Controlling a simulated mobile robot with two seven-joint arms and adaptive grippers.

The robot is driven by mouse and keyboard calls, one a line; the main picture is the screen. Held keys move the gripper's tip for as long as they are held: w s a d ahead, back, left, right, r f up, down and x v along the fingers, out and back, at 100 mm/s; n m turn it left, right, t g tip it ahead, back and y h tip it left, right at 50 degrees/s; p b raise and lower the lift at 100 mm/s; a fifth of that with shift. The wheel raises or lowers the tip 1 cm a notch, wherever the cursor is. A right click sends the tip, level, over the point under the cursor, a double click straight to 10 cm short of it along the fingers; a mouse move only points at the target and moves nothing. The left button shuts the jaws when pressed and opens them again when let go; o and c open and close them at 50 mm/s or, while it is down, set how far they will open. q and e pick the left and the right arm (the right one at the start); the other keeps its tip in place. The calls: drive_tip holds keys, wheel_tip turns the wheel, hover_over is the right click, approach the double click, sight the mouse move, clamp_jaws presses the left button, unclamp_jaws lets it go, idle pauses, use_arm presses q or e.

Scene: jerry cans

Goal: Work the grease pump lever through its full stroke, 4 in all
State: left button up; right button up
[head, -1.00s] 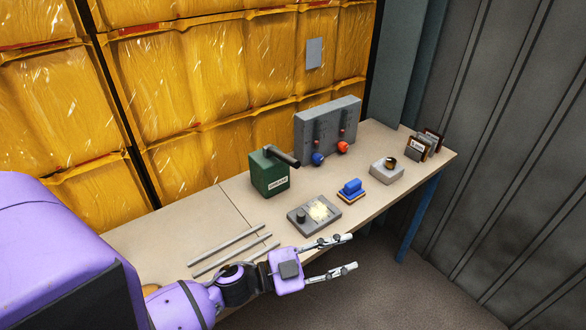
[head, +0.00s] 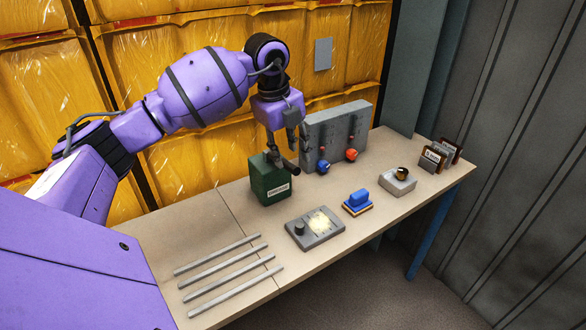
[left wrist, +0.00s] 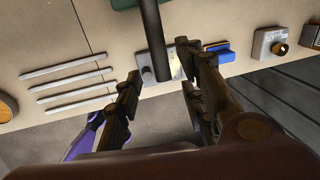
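The grease pump is a dark green box (head: 270,182) with a white label, standing on the table. Its dark cylindrical lever (head: 286,165) sticks out from the top toward the front right. In the left wrist view the lever (left wrist: 156,45) runs down from the top edge, with a corner of the green pump (left wrist: 125,3) above. My left gripper (head: 285,146) points down just above the lever. In the left wrist view its fingers (left wrist: 158,85) are spread, one on each side of the lever, with gaps showing. My right gripper is not in view.
Behind the pump stands a grey panel (head: 337,132) with blue and red knobs. In front are a grey box with a dial (head: 315,235), a blue block (head: 357,201) and several grey rods (head: 232,268). A grey box with a brass piece (head: 397,184) is further right.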

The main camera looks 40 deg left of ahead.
sight(291, 165)
use_arm(q)
drive_tip(key=f, duration=0.3)
drive_tip(key=w+f, duration=0.1)
drive_tip(key=f, duration=0.1)
drive_tip(key=shift+d+f, duration=0.25)
drive_tip(key=shift+f, duration=0.05)
clamp_jaws()
